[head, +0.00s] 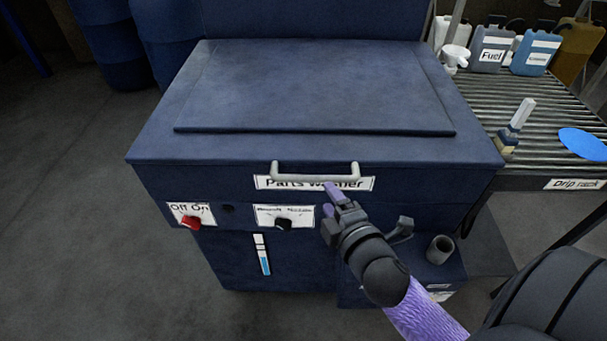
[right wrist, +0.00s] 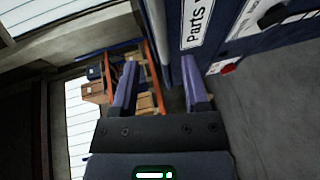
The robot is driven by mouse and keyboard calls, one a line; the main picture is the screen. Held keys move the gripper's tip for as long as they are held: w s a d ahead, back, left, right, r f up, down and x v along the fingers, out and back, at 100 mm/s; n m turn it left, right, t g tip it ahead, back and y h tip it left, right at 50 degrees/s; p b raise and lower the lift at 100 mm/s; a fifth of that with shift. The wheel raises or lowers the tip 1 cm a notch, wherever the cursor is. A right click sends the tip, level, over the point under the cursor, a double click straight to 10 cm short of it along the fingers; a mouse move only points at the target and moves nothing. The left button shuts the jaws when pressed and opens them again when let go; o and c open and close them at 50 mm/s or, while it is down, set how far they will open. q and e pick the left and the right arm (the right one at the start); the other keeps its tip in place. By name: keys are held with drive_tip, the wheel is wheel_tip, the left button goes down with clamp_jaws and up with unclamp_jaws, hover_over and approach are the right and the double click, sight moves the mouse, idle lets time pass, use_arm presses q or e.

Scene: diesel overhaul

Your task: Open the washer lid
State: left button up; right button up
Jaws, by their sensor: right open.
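The dark blue parts washer (head: 216,253) stands in front of me with its lid (head: 315,85) lying flat and closed. A light grey bar handle (head: 315,177) sits on the front edge, just above the "Parts Washer" label (head: 268,183). My right gripper (head: 332,197) is open, its purple fingers just below the handle's right half, over the label's right part. In the right wrist view the two fingers (right wrist: 160,88) are spread apart with the washer's front beside them. A narrow bluish bar or edge runs down between them; I cannot tell whether it is the handle. My left gripper is out of view.
Below the handle are a red Off/On switch (head: 191,222) and a black knob (head: 283,224). A slatted drip rack (head: 490,95) with bottles, a brush (head: 515,125) and a blue disc (head: 583,145) stands to the right. The floor on the left is clear.

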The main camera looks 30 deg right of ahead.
sight(317, 182)
drive_tip(key=b+x, duration=0.1)
drive_tip(key=x, duration=0.6)
drive_tip(key=shift+w+d+f, duration=0.1)
drive_tip(key=shift+w+f, duration=0.1)
drive_tip(key=shift+w, duration=0.1)
clamp_jaws()
idle(0.9)
